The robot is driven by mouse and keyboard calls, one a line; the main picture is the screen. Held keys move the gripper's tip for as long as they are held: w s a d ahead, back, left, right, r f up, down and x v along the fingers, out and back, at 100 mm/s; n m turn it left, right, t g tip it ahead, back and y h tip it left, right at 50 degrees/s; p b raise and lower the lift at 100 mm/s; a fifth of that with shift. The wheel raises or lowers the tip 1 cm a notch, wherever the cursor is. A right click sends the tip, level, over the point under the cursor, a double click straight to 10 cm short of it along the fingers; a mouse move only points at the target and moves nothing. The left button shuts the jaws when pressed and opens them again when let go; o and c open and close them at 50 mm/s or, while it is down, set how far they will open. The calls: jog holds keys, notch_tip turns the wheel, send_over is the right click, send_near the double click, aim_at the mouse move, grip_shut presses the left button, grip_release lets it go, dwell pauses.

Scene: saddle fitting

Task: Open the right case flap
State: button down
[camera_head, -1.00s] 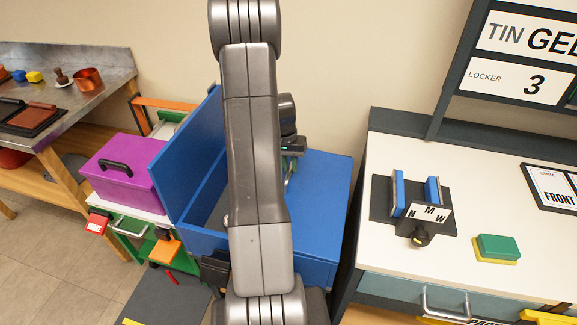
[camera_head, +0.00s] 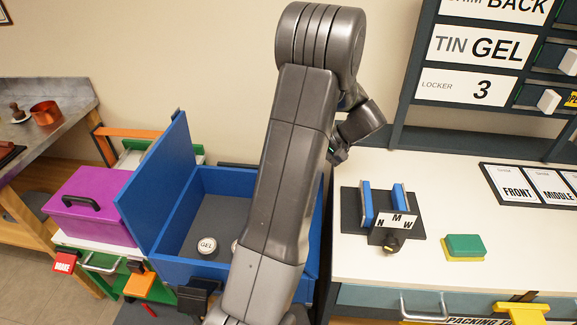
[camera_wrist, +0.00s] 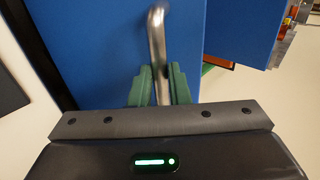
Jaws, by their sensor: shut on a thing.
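The blue case (camera_head: 172,269) stands left of the white counter, its grey floor in view. Its left flap (camera_head: 155,190) stands raised. The right flap no longer covers the right half; in the head view it is mostly hidden by my arm, so its exact angle cannot be told. In the wrist view a blue panel (camera_wrist: 85,50), which appears to be the right flap, carries a metal bar handle (camera_wrist: 157,45). My gripper (camera_wrist: 158,88) is shut on this handle, its green pads on both sides. In the head view my gripper (camera_head: 338,155) is partly hidden behind my arm.
A white tin marked GEL (camera_head: 207,245) lies in the case, with another partly hidden by my arm. The counter at right holds a dark fixture (camera_head: 365,240) and a green-yellow block (camera_head: 464,246). A purple box (camera_head: 90,205) stands at left.

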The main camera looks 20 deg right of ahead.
jog(key=shift+y, duration=0.6)
jog(key=shift+s+d+f+b, duration=0.15)
jog(key=shift+s+d, duration=0.6)
jog(key=shift+d, duration=0.9)
jog(key=shift+s+d+f+b, duration=0.15)
jog(key=shift+s+d, duration=0.65)
jog(key=shift+d, duration=0.85)
jog(key=shift+s+d+f+b, duration=0.15)
jog(key=shift+s+d, duration=0.6)
jog(key=shift+d, duration=0.9)
jog(key=c, duration=1.5)
grip_release()
jog(key=shift+w, duration=0.1)
jog(key=shift+o, duration=0.7)
jog(key=shift+w, duration=0.15)
jog(key=shift+r, duration=0.15)
jog(key=v, duration=1.4)
jog(key=shift+s, duration=0.2)
jog(key=shift+a, duration=0.15)
